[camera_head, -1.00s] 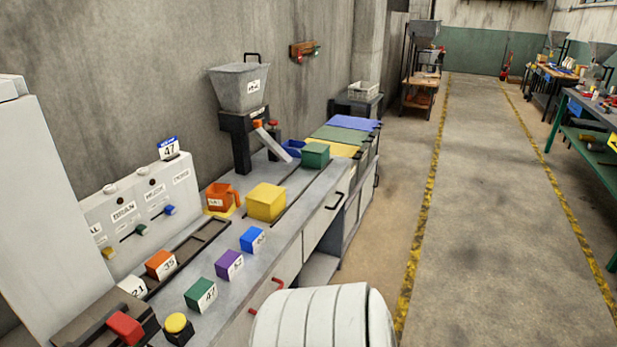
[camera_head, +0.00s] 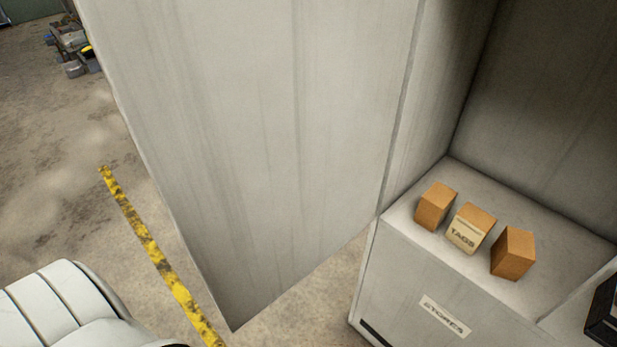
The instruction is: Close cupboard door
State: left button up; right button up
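A tall light-grey cupboard door (camera_head: 250,130) stands wide open in the head view, swung out to the left from its hinge edge at the cupboard. The cupboard (camera_head: 440,285) is at the right, with a "STORES" label on its lower front. Its inside is open to view and holds several small brown boxes, one marked "TAGS" (camera_head: 466,228). A white, ribbed part of my arm shows at the lower left, apart from the door in the picture.
A yellow floor line (camera_head: 150,245) runs along the concrete floor left of the door. The floor at the left is mostly clear. Some clutter (camera_head: 75,50) stands far off at the upper left. A dark object (camera_head: 603,312) shows at the right edge.

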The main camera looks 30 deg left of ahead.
aim_at(262, 130)
jog(key=k+j+z, duration=0.2)
jog(key=j, duration=0.3)
jog(key=k+j+z, duration=0.25)
jog(key=k+j, duration=0.15)
jog(key=i+j+z, duration=0.15)
jog(key=j, duration=0.3)
jog(key=i+j+z, duration=0.2)
jog(key=j, duration=0.3)
jog(key=j+z, duration=0.15)
jog(key=j, duration=0.35)
